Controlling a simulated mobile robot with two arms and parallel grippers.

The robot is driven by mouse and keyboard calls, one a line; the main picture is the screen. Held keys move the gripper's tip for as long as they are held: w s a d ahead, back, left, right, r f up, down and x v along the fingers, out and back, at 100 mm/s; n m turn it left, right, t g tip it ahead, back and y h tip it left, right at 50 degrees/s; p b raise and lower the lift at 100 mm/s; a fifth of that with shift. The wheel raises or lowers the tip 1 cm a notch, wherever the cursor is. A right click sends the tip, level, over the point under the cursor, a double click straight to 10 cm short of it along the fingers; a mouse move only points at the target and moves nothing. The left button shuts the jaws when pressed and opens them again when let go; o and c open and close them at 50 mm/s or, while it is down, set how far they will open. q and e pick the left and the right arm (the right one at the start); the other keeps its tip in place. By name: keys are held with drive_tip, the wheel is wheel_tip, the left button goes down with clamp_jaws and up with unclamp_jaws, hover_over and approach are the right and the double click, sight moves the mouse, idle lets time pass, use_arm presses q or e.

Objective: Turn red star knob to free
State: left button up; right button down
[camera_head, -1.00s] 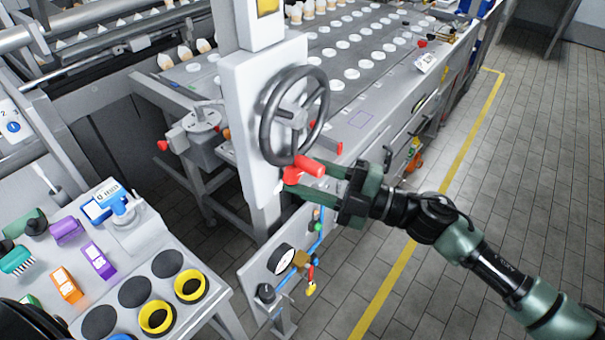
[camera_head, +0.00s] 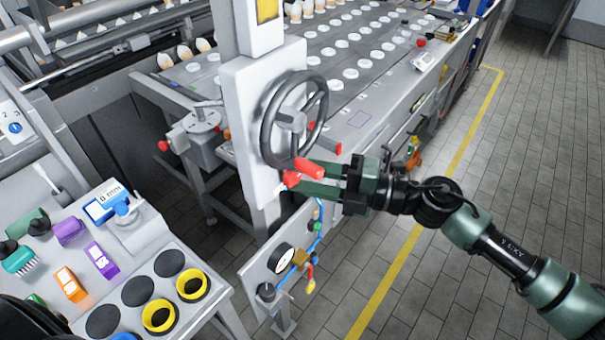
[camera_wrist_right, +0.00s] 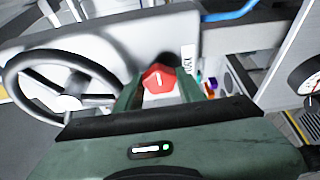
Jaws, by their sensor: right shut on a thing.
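My right gripper (camera_head: 304,179) comes in from the right and is shut on the knob. My left gripper is not in view.
A pressure gauge (camera_head: 283,258) with blue pipes is below. A bench with yellow rings (camera_head: 159,317) stands at lower left. The tiled floor (camera_head: 505,180) on the right is clear.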

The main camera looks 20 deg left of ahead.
drive_tip(key=shift+f, duration=0.1)
drive_tip(key=c, duration=0.9)
unclamp_jaws()
